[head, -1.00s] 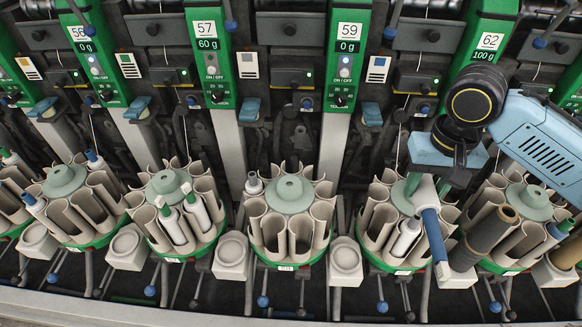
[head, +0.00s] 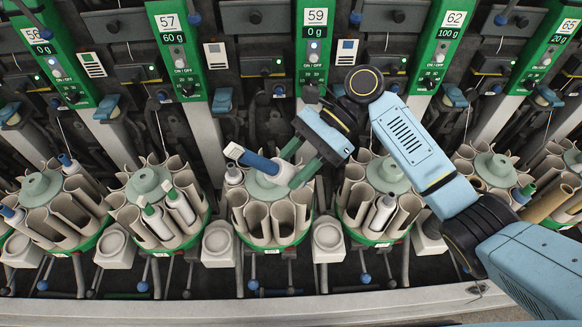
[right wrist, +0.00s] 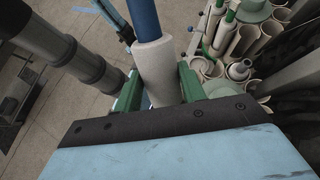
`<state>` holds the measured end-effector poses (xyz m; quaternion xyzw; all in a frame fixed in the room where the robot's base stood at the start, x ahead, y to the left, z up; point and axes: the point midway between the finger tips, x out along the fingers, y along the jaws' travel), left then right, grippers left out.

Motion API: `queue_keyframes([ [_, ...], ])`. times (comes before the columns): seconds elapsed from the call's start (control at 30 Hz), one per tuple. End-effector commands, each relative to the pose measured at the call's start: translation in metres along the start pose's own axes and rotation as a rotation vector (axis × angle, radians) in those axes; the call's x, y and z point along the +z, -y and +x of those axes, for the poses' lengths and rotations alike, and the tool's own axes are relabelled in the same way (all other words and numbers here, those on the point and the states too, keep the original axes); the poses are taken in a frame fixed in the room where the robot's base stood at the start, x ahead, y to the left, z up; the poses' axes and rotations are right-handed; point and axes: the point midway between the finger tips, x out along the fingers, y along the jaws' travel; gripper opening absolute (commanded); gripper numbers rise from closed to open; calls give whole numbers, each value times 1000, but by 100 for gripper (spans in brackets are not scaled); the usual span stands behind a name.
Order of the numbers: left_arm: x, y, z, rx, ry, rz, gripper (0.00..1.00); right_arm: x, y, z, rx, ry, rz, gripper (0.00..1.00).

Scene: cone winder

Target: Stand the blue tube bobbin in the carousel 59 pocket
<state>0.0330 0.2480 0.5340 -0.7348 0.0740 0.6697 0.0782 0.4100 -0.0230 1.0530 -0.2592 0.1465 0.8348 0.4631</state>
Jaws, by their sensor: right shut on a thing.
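The blue tube bobbin (head: 260,163) has a blue tube and a white yarn body. My right gripper (head: 290,164) is shut on it with green fingers. In the right wrist view the yarn body (right wrist: 155,62) sits between the fingers (right wrist: 160,88). In the head view the bobbin lies strongly tilted, its blue end pointing left, above the middle carousel (head: 268,240). It hides part of that carousel's hub and back pockets. The green sign marked 59 (head: 315,45) stands behind, a little right of this carousel. My left gripper is not in view.
Neighbouring carousels stand close at left (head: 125,238) and right (head: 365,232), with bobbins in some pockets. White blocks (head: 219,243) stand between them.

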Motion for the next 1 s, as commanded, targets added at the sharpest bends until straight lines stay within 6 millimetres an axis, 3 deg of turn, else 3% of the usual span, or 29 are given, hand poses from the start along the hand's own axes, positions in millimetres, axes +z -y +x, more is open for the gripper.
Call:
queue_keyframes([
  [0.27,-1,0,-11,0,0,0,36,6,9,10,-322,275,167,16],
  [0.6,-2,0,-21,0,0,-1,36,-11,12,14,-655,495,246,16],
  [1.0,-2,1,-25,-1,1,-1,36,-30,8,18,-814,575,250,16],
])
